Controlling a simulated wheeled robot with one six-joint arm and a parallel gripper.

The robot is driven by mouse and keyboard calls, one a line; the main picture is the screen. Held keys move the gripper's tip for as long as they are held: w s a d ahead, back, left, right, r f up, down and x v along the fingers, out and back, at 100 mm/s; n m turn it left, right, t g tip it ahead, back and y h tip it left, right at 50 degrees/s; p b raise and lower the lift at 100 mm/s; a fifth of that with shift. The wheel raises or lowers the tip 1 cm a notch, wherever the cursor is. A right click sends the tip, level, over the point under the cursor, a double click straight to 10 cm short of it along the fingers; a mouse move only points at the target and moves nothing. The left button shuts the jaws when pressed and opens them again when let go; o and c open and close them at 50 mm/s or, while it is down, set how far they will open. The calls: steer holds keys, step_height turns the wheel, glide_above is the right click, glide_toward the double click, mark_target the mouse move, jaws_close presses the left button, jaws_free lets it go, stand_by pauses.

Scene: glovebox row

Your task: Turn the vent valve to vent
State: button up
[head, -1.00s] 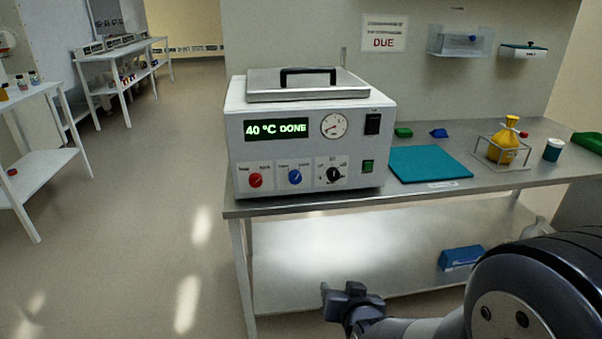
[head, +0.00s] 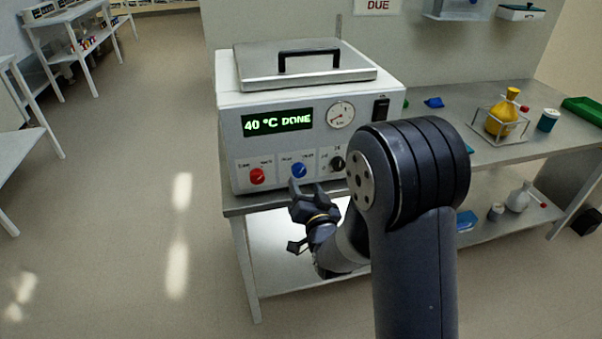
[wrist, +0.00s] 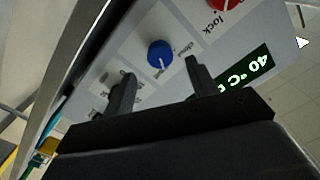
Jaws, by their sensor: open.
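The oven-like unit (head: 310,100) stands on the steel bench. Its lower front panel carries a red knob (head: 257,176), a blue knob (head: 299,170) and a black knob (head: 338,163) in a row. The labels are too small to tell which one is the vent valve. My gripper (head: 305,187) is open and empty, just below and in front of the blue knob. In the wrist view, the blue knob (wrist: 160,54) lies beyond the gap between my fingertips (wrist: 160,76), apart from them. Its white pointer line shows. The red knob (wrist: 222,3) is cut off by the top edge.
The display (head: 277,122) reads "40 °C DONE" beside a round gauge (head: 341,115). A lid with a black handle (head: 308,55) tops the unit. My arm hides part of the bench. A yellow flask (head: 501,115) in a wire rack and a teal-lidded jar (head: 548,119) stand right.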

mark_target(300, 173)
steer(key=shift+x, duration=2.65)
steer(key=shift+c, duration=0.2)
steer(key=shift+f, duration=0.1)
steer(key=c, duration=0.9)
